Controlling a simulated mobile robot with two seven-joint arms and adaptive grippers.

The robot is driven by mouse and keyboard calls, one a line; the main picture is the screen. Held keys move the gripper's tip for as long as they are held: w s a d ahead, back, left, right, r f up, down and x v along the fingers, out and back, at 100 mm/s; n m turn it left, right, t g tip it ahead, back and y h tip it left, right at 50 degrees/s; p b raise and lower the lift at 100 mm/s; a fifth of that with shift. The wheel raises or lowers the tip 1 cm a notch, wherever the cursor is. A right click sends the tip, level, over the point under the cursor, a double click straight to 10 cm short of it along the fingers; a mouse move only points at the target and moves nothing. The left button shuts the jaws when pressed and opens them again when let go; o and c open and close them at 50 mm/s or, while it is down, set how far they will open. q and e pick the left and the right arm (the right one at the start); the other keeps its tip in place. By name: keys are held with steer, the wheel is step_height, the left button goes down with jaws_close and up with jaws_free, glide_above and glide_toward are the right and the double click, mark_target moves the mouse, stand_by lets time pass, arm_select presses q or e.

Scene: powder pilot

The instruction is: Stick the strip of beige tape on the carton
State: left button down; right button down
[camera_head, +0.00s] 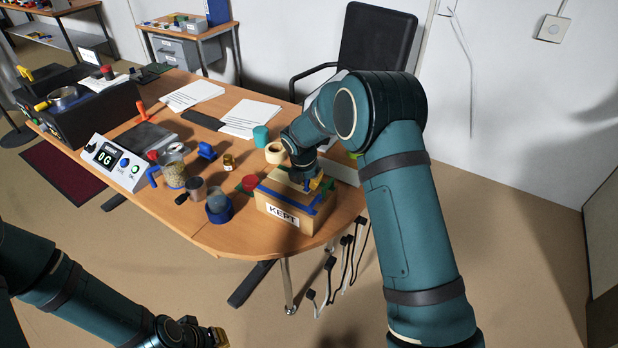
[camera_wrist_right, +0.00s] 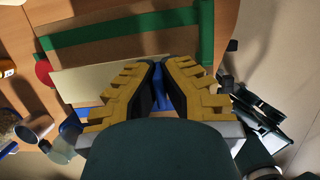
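The tan carton (camera_head: 263,205), with a KEPT label on its front, stands at the table's near right corner. Blue tape (camera_head: 300,197) crosses its top. My right gripper (camera_head: 316,183) is over the carton's top. In the right wrist view its yellow fingers (camera_wrist_right: 161,63) are close together, with blue showing in the narrow gap. A flat pale beige piece (camera_wrist_right: 100,82) lies beside the fingertips; I cannot tell whether it is the tape strip or carton surface, or whether it is gripped. My left gripper (camera_head: 212,336) is low at the bottom edge, away from the table, its fingers partly hidden.
A beige roll (camera_head: 274,153) and a teal cup (camera_head: 261,136) stand behind the carton. Black clips (camera_head: 347,242) hang at the table's right edge. Green bands (camera_wrist_right: 130,27) show beyond the fingers.

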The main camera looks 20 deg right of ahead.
steer(key=shift+f, duration=0.45)
steer(key=shift+f+b, duration=0.35)
steer(key=shift+f, duration=0.35)
stand_by(1.4)
steer(key=c, duration=1.1)
jaws_free()
steer(key=shift+o, duration=0.2)
steer(key=shift+r, duration=0.1)
steer(key=shift+r+p, duration=2.45)
steer(key=shift+r, duration=0.55)
